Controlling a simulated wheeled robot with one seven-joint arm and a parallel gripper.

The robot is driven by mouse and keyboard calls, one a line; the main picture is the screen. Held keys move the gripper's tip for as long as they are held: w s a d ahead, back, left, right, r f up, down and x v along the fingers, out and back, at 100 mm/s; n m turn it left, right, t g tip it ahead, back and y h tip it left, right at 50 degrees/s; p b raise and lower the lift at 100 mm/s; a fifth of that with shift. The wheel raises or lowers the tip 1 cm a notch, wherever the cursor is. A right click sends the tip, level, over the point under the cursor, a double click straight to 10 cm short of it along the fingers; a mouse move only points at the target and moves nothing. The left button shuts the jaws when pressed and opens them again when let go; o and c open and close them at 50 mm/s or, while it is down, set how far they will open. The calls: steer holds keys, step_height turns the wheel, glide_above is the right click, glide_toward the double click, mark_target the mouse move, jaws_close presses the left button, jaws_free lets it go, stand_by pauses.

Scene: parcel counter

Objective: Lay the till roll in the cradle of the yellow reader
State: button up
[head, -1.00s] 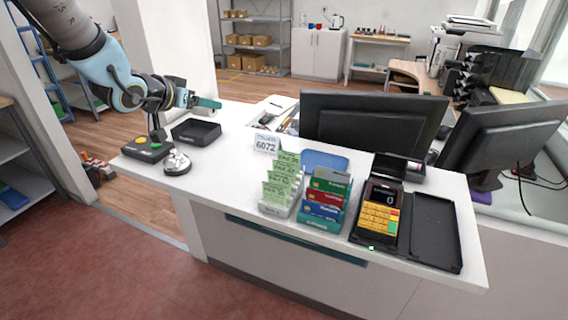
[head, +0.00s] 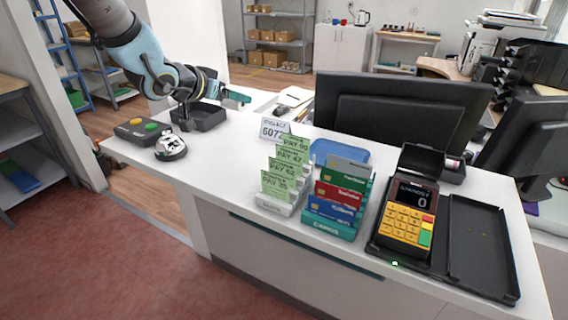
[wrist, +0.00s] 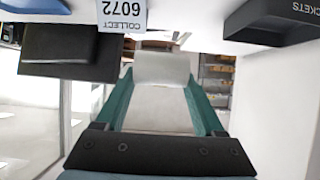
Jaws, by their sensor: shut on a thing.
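My gripper (head: 238,98) is over the back left of the counter, above the table and far left of the reader. In the wrist view its two teal fingers (wrist: 161,95) are shut on the till roll (wrist: 161,68), a pale white roll held between them. The roll cannot be made out in the head view. The yellow reader (head: 407,222) is at the right end of the counter, with yellow keys, a red and a green key, and a display showing 0. A black lid stands raised at its back; the inside of the cradle is hard to see.
A black tray (head: 209,118), a button box (head: 141,131) and a silver bell (head: 170,148) are at the left. A COLLECT sign (head: 274,129), green slips (head: 277,184) and a card rack (head: 334,209) stand mid-counter. A monitor (head: 400,112) is behind. An open black case (head: 483,245) lies right of the reader.

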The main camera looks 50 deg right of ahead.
mark_target(237, 145)
step_height(237, 145, down, 10)
steer(key=shift+f+p, duration=0.1)
steer(key=shift+p, duration=0.8)
steer(key=o, duration=1.3)
steer(key=shift+o, duration=0.2)
